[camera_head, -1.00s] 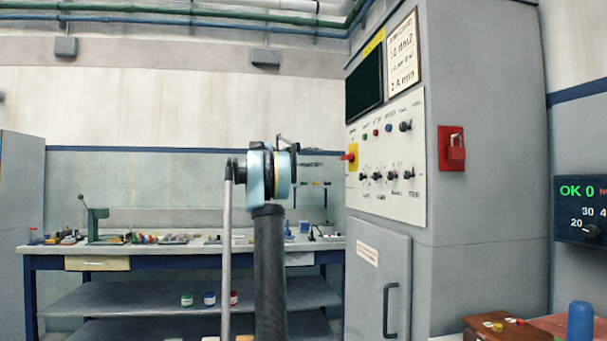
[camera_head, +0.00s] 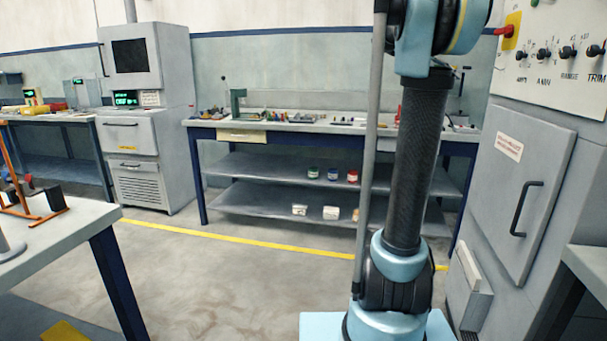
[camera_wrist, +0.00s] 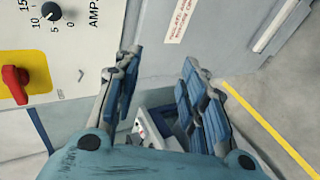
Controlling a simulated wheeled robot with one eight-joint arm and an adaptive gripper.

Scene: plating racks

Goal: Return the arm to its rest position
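My gripper (camera_wrist: 165,92) shows in the wrist view, with its two jointed blue-grey fingers spread apart. No object is held between them. The fingers stand in front of the grey cabinet (camera_wrist: 190,65), whose white control panel (camera_wrist: 60,75) with a red switch (camera_wrist: 15,80) is at the upper left. In the head view my arm rises upright right of centre and leaves the top of the picture. The gripper itself is outside the head view.
The grey cabinet (camera_head: 535,160) stands close to my arm's right. A workbench (camera_head: 250,128) with small items and jars is behind. A table (camera_head: 60,235) stands at the left, with a corner at the lower right (camera_head: 590,262). Floor between them is clear.

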